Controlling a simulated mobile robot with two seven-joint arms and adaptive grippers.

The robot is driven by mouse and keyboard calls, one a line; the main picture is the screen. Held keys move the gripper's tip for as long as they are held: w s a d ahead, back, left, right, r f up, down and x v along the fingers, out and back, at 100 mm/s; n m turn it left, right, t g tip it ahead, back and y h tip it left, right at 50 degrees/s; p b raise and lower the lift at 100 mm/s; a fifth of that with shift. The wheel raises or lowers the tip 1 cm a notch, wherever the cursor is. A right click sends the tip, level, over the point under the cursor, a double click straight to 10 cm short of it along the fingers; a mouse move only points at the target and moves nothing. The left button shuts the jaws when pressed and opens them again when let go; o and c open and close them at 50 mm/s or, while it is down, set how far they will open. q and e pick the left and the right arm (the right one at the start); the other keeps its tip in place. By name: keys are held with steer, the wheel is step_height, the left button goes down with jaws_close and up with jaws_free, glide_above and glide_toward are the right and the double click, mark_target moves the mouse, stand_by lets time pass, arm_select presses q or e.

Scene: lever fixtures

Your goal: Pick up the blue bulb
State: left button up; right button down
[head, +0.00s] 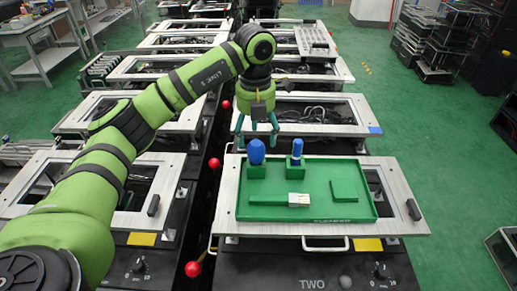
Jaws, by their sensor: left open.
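The blue bulb (257,150) is a rounded, egg-like shape standing upright in a green holder at the back left of a green tray (285,212). My left gripper (257,138) points down just above and behind it in the picture, with its teal fingers spread apart. Its fingertips lie near the height of the bulb's top; I cannot tell the exact gap, and no grip on the bulb shows. My right gripper is not in view.
A narrower blue piece (297,148) stands in another green holder right of the bulb. A white-and-green connector (296,199) and a flat green block (344,189) lie in the tray. Red ball-topped levers (214,163) stand left of this fixture.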

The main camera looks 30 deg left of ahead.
mark_target(255, 144)
arm_select(q)
steer(key=f+p, duration=0.3)
steer(key=f, duration=0.3)
steer(key=shift+a+f, duration=0.1)
steer(key=shift+a, duration=0.1)
steer(key=shift+f, duration=0.25)
steer(key=c, duration=1.1)
